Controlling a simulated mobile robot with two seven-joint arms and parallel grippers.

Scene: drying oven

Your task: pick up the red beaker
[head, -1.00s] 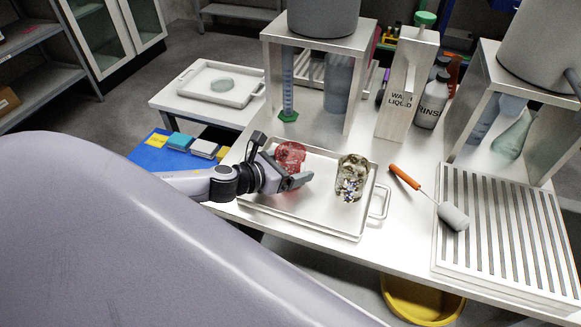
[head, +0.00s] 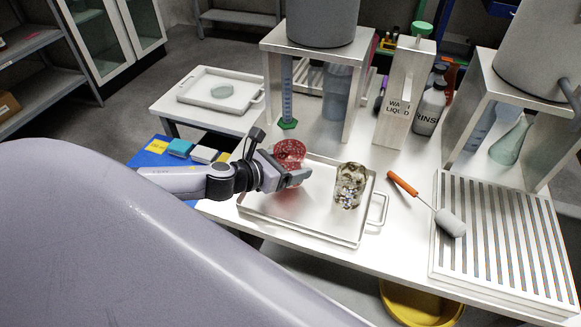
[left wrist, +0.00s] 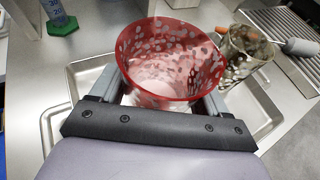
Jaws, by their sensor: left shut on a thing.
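The red beaker (head: 290,152) is translucent with pale spots. It is above the left part of the white tray (head: 300,229), partly hidden by my left gripper in the head view. In the left wrist view the beaker (left wrist: 172,58) stands between the two fingers, its open rim facing the camera. My left gripper (head: 290,178) is shut on the beaker, with a finger on each side of it; it also shows in the left wrist view (left wrist: 170,100). Whether the beaker's base touches the tray is hidden. My right gripper is not in view.
An orange-handled brush (head: 403,186) lies right of the tray. A stand (head: 315,50) with a green-based cylinder (head: 287,95) is behind. A second tray (head: 222,90) is at back left.

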